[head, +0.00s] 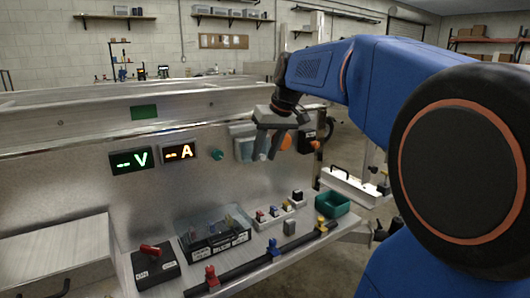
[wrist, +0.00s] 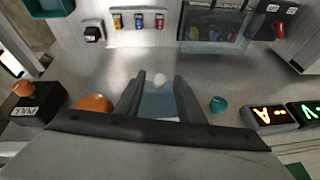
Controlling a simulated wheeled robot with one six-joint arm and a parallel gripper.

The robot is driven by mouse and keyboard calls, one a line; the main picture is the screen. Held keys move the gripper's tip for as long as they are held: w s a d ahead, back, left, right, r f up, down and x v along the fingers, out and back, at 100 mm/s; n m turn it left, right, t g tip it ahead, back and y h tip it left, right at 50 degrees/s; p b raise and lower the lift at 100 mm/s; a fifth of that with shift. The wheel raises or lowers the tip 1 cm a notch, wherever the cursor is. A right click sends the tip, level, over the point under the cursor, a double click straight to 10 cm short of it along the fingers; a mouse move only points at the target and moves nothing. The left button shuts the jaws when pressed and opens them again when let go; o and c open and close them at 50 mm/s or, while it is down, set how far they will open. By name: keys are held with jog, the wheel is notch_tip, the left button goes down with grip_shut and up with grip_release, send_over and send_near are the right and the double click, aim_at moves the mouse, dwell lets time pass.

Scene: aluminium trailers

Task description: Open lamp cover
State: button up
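The lamp cover (head: 245,148) is a pale blue, see-through box on the upright metal panel, and it looks closed. In the wrist view the cover (wrist: 158,104) lies between the fingers, with a small white knob (wrist: 160,79) at its edge. My gripper (head: 265,157) is in front of the cover in the head view and hides part of it. In the wrist view my gripper (wrist: 158,82) is open, with one finger on each side of the knob and gaps between. Contact with the cover cannot be told.
An orange dome (wrist: 93,104) and a black box with an orange knob (wrist: 33,98) are beside the cover. A teal knob (head: 216,155) and the lit displays (head: 180,152) are on its other side. Below, the bench holds a clear-lidded box (head: 213,235), small switches and a green bin (head: 332,204).

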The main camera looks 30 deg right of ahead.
grip_shut()
jog(key=shift+s+r+g, duration=0.1)
jog(key=shift+r+g, duration=0.65)
jog(key=shift+g, duration=0.7)
jog(key=shift+r+g, duration=0.8)
jog(key=shift+g, duration=0.6)
jog(key=shift+s+r+g, duration=0.1)
jog(key=shift+r+g, duration=0.65)
jog(key=shift+g, duration=0.7)
grip_release()
